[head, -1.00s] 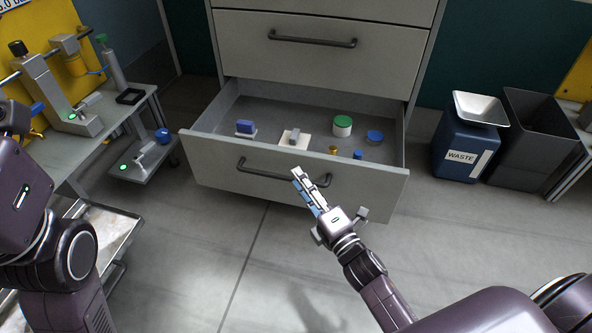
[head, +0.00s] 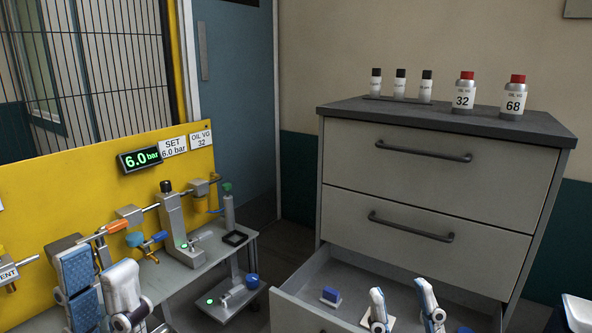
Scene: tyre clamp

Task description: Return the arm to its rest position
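My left gripper (head: 98,285) is in the lower left of the head view, in front of the yellow panel and the bench. Its two fingers stand apart with nothing seen between them. My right gripper (head: 405,302) is at the bottom edge, in front of the open drawer (head: 300,305). Its two fingers point up and are apart, with nothing seen between them. Most of both arms is out of the frame.
The grey cabinet (head: 430,190) has its lowest drawer pulled out, with a blue block (head: 330,295) inside. Bottles, including an oil bottle (head: 464,91), stand on top. The bench (head: 240,252) carries a clamp stand (head: 178,230). The yellow panel (head: 60,195) has a 6.0 bar display (head: 140,160).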

